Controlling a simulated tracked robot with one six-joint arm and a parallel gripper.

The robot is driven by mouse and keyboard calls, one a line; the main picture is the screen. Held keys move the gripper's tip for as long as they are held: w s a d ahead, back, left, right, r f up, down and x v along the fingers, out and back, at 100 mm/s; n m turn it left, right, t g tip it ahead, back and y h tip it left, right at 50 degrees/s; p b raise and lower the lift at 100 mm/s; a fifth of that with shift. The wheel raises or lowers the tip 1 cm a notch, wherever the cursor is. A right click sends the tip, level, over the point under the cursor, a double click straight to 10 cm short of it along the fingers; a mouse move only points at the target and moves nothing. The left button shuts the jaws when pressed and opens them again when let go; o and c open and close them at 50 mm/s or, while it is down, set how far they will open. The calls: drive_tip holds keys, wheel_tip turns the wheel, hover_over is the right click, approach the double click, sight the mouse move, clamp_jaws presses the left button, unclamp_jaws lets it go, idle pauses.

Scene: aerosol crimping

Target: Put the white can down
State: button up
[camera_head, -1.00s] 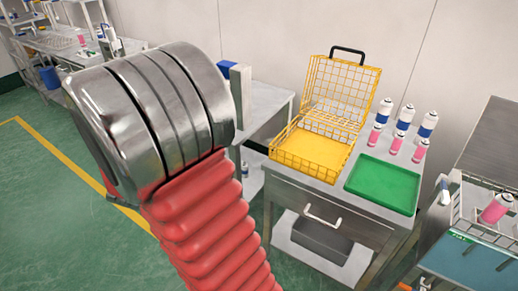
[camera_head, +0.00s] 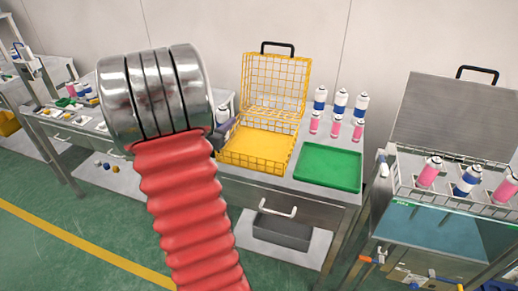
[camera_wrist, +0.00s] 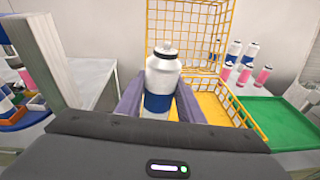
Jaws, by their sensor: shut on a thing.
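The white can (camera_wrist: 163,72) has a domed top and a blue band low on its body. In the wrist view it stands upright between the two grey-purple fingers of my gripper (camera_wrist: 159,100), which are shut on it. Its bottom is hidden behind the gripper body, so I cannot tell whether it touches anything. It appears just left of the yellow wire basket (camera_wrist: 205,108). In the head view my red and metal arm hides most of the gripper; a grey-purple finger shows at the left edge of the yellow wire basket (camera_head: 262,147).
The basket's lid stands open. A green tray (camera_head: 328,168) lies empty to its right, with several white-blue and pink cans (camera_head: 340,104) behind. Further right, a wire rack (camera_head: 405,178) holds cans over a water tank (camera_head: 430,228). A parts bench (camera_head: 75,125) stands left.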

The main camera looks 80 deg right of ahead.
drive_tip(key=s+d+g, duration=0.2)
drive_tip(key=s, duration=0.5)
drive_tip(key=shift+d+r+m, duration=0.35)
drive_tip(key=shift+d+m, duration=0.05)
drive_tip(key=shift+f, duration=0.1)
drive_tip(key=shift+f, duration=2.85)
drive_tip(key=shift+f, duration=2.1)
drive_tip(key=shift+f, duration=0.1)
drive_tip(key=o, duration=1.2)
drive_tip(key=shift+o, duration=0.2)
